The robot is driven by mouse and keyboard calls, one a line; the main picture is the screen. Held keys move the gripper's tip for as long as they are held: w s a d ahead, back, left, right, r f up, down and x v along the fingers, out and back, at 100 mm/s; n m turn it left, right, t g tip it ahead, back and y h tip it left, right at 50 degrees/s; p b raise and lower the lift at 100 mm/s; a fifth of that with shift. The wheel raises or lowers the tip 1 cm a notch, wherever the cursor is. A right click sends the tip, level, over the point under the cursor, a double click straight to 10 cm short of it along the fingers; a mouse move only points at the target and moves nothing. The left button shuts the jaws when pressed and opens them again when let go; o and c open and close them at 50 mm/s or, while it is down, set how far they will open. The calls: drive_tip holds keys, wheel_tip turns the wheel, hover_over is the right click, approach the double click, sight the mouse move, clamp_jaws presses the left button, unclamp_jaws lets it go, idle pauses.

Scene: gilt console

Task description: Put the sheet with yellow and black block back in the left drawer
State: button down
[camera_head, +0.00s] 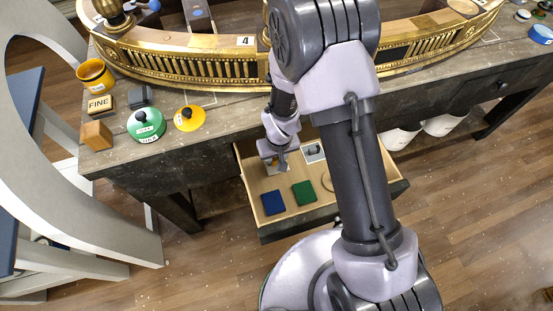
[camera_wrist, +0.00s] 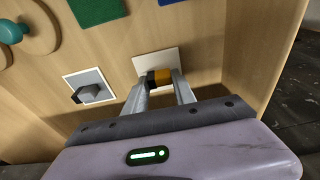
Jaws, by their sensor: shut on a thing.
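My gripper (camera_head: 273,159) reaches down into the open drawer (camera_head: 266,224), towards its back left part. In the wrist view its fingers (camera_wrist: 161,84) are shut on the small yellow and black block (camera_wrist: 161,77). The block stands on a white square sheet (camera_wrist: 150,61), which lies between the fingertips and the pale wooden drawer floor. I cannot tell whether the sheet touches the floor. In the head view the sheet is mostly hidden by my gripper.
Beside it lies a white sheet with a grey block (camera_wrist: 88,87). The drawer also holds a blue square (camera_head: 273,203), a green square (camera_head: 304,193) and a wooden disc with a teal knob (camera_wrist: 18,32). Several pots and blocks stand on the console top (camera_head: 225,104).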

drive_tip(key=shift+f, duration=0.3)
drive_tip(key=c, duration=1)
unclamp_jaws()
drive_tip(key=shift+r, duration=0.1)
drive_tip(key=shift+c, duration=0.2)
drive_tip(key=shift+r, duration=0.1)
